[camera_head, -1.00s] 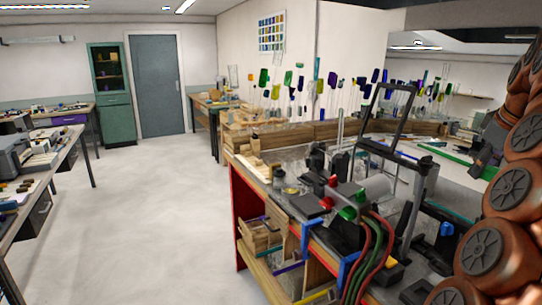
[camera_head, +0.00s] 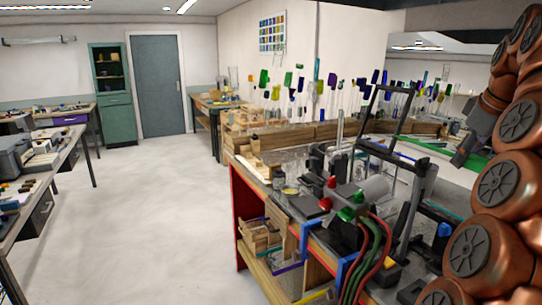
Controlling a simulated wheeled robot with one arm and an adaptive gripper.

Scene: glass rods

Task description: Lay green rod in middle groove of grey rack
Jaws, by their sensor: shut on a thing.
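My gripper (camera_head: 460,160) is at the right, above the far part of the workbench, pointing down and to the left. It is shut on the green rod (camera_head: 481,166), a long thin bar that runs slantwise across the bench top. My fingers cover part of the rod. I cannot tell the rod's height above the bench. I cannot make out the grey rack or its middle groove; my arm and the bench equipment hide much of that area.
A dark upright frame (camera_head: 416,205) and a burner unit with red and green knobs (camera_head: 346,214) stand on the near bench. Hoses hang at its front. Glassware with coloured tops stands along the back. The floor (camera_head: 150,215) at left is clear.

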